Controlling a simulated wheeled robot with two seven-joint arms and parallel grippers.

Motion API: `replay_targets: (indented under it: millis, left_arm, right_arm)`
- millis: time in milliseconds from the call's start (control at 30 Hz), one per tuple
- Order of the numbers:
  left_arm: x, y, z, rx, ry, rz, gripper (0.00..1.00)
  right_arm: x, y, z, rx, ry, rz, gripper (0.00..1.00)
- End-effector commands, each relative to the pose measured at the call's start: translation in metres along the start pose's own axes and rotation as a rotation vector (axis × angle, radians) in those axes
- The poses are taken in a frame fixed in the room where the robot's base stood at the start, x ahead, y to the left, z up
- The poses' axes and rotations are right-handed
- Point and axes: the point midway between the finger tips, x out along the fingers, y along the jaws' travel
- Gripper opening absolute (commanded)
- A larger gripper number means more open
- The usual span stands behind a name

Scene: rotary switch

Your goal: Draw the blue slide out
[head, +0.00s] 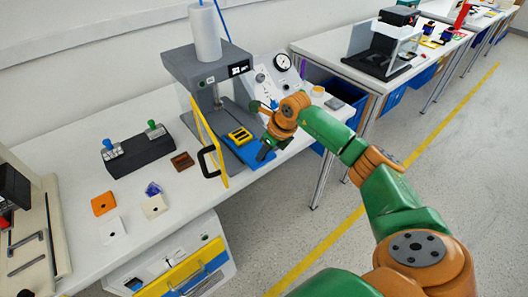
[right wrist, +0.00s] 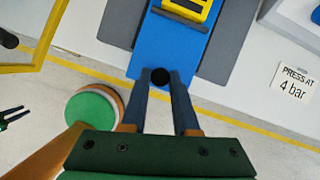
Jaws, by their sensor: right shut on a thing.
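The blue slide (head: 240,146) reaches out from under the grey press (head: 207,72) toward the table's front edge. A yellow block with dark slots (head: 240,136) sits on the slide. My right gripper (head: 265,152) is at the slide's front end. In the right wrist view, its two fingers (right wrist: 162,88) are shut on the round black knob (right wrist: 160,77) on the front of the blue slide (right wrist: 170,45). The knob's lower part is hidden. My left gripper is not seen in the head view.
A yellow-framed guard with a black handle (head: 208,162) stands left of the slide. A gauge panel (head: 276,80) is behind my right gripper. A black switch box (head: 138,155) and several small blocks lie to the left.

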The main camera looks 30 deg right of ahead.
Motion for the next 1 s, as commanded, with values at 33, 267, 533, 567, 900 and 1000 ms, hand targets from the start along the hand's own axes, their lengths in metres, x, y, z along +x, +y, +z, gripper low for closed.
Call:
replay_targets:
  millis: [33, 267, 533, 567, 900, 1000]
  left_arm:
    - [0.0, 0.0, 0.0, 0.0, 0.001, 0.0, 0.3]
    - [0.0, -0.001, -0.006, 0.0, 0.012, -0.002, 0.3]
    - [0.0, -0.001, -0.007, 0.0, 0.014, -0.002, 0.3]
    - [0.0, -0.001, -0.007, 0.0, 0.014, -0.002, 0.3]
    - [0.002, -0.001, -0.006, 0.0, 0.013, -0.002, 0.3]
    - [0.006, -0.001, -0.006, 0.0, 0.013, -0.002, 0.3]
  right_arm:
    - [-0.002, 0.0, 0.0, 0.001, 0.001, 0.0, 0.0]
    - [-0.002, 0.0, -0.001, 0.001, 0.006, 0.001, 0.0]
    - [-0.001, 0.0, -0.001, 0.001, 0.006, 0.001, 0.59]
    - [-0.001, 0.0, -0.001, 0.001, 0.006, 0.001, 0.59]
    - [-0.013, -0.001, 0.0, 0.0, 0.001, -0.002, 0.59]
    - [-0.035, -0.002, -0.001, 0.0, -0.001, -0.003, 0.59]
